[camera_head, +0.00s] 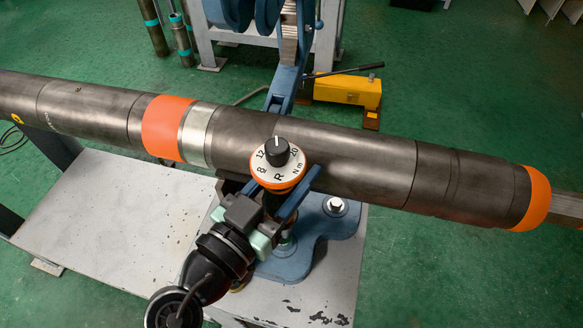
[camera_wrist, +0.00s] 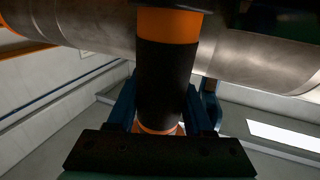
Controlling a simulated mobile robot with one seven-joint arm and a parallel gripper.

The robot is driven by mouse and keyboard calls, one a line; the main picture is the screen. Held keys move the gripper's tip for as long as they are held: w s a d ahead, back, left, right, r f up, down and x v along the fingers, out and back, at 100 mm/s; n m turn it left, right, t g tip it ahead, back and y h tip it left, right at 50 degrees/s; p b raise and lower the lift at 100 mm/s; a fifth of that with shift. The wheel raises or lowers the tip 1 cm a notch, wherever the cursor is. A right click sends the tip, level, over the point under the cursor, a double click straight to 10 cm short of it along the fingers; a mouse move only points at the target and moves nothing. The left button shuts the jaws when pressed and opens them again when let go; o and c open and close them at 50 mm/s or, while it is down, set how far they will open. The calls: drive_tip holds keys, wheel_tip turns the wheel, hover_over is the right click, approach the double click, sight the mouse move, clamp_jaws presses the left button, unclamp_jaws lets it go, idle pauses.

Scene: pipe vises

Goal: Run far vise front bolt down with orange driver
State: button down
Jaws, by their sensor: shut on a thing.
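The orange driver (camera_head: 278,187) stands roughly upright in front of the pipe, its numbered white dial and black knob facing up. My gripper (camera_head: 268,200) is shut on it from the near side. In the wrist view the driver's black body (camera_wrist: 165,82), with orange bands, sits between the two blue fingers of my gripper (camera_wrist: 160,108). The blue vise base (camera_head: 312,258) is bolted to a pale bench below. One bolt head (camera_head: 336,207) shows at right. The driver's lower end is mostly hidden behind my gripper, so I cannot tell whether it is seated on a bolt.
A long dark pipe (camera_head: 350,165) with orange bands crosses just behind the driver. The worn pale bench (camera_head: 120,205) is clear at left. A yellow hand pump (camera_head: 345,90) and blue machinery (camera_head: 265,15) stand behind the pipe on the green floor.

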sight(293, 147)
drive_tip(key=shift+s+f+b, duration=0.1)
drive_tip(key=shift+f+b, duration=0.4)
drive_tip(key=shift+b, duration=0.35)
idle(1.2)
drive_tip(key=shift+r+b, duration=0.1)
drive_tip(key=shift+b, duration=0.2)
idle(0.8)
drive_tip(key=shift+r, duration=0.15)
drive_tip(key=shift+r+p, duration=1.75)
drive_tip(key=shift+r, duration=1)
